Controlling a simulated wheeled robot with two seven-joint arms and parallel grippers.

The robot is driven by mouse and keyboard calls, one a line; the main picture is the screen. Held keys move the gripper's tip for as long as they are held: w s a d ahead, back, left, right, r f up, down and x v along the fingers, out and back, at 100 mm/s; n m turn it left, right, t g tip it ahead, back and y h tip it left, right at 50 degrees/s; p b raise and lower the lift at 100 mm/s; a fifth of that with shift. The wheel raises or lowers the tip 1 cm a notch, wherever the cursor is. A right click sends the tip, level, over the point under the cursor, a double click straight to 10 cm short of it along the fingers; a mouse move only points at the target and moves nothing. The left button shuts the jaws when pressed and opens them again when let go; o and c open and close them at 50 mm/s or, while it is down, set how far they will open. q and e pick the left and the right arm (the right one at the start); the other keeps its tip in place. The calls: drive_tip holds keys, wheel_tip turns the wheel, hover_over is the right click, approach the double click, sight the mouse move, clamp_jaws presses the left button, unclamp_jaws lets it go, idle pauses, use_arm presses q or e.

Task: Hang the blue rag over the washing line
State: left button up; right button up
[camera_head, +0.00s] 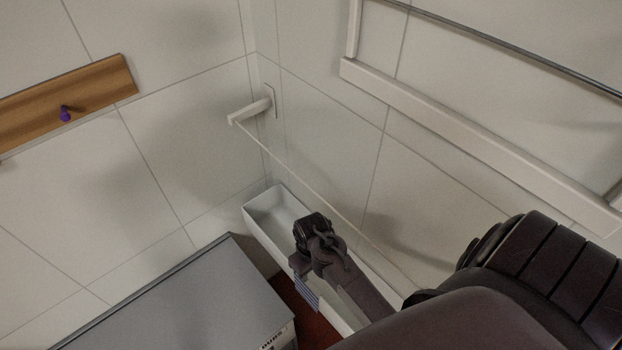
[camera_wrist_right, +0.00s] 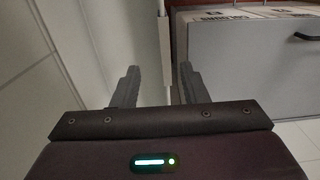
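The washing line (camera_head: 300,181) is a thin pale cord. It runs from a white wall bracket (camera_head: 250,110) down to the right and passes behind my right arm. My right gripper (camera_head: 307,292) points down beside the white trough, on the left of the line in the picture. In the right wrist view its two dark fingers (camera_wrist_right: 160,85) stand apart with nothing gripped between them. No blue rag can be made out in either view. A small ribbed blue-grey piece at the gripper's tip looks like a finger. My left gripper is not in view.
A white trough (camera_head: 262,222) lies below the line in the corner. A grey-topped cabinet (camera_head: 185,305) stands left of my gripper; its labelled front (camera_wrist_right: 250,60) shows in the wrist view. A wooden rail (camera_head: 95,88) with a purple peg and a white wall frame (camera_head: 440,115) hang above.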

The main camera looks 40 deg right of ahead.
sight(312, 286)
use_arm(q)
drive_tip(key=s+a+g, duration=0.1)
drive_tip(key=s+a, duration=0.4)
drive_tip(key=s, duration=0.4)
use_arm(e)
drive_tip(key=shift+s+a+f, duration=0.5)
drive_tip(key=shift+s+f, duration=0.25)
drive_tip(key=shift+f, duration=0.15)
drive_tip(key=f, duration=0.3)
drive_tip(key=shift+w+d+f, duration=0.15)
drive_tip(key=shift+w+f, duration=0.1)
drive_tip(key=shift+f, duration=0.15)
drive_tip(key=shift+f+b, duration=0.35)
wheel_tip(312, 286, down, 2)
drive_tip(key=shift+b, duration=0.6)
drive_tip(key=shift+f+b, duration=0.5)
drive_tip(key=shift+f, duration=0.9)
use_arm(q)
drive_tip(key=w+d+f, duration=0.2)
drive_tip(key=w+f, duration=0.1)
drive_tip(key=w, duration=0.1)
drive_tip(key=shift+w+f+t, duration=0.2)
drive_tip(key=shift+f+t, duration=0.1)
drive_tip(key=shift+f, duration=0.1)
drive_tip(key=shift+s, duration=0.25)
use_arm(e)
clamp_jaws()
